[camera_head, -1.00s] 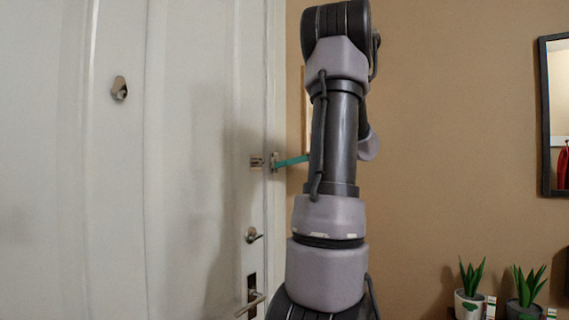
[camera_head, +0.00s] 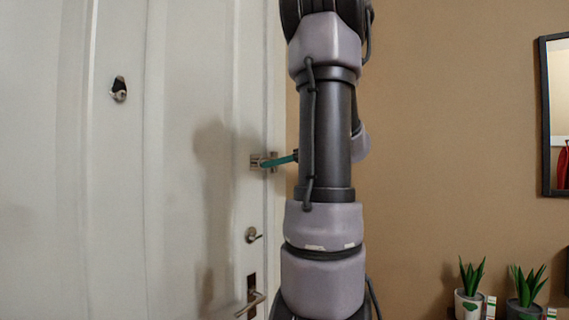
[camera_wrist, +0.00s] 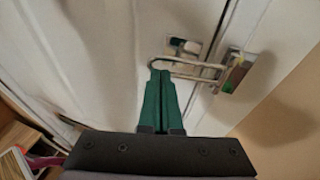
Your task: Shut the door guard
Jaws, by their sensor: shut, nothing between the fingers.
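The door guard is a metal swing bar (camera_wrist: 188,68) on a mount (camera_wrist: 236,70) at the door frame. In the wrist view the bar reaches left from the mount, across the door beside the door plate (camera_wrist: 181,46). I cannot tell whether it is around the plate's catch. My gripper (camera_wrist: 160,75) has green fingers pressed together, with nothing between them. Their tips are at the bar's looped left end, seemingly touching it. In the head view my gripper (camera_head: 264,163) is in front of the door plate (camera_head: 255,161) and hides part of the guard.
The white door (camera_head: 190,120) appears closed, with a lever handle (camera_head: 251,303) and a thumb-turn (camera_head: 252,235) below the guard. A tan wall (camera_head: 450,120) is on the right, with a mirror (camera_head: 546,115) and potted plants (camera_head: 469,290). My arm fills the middle.

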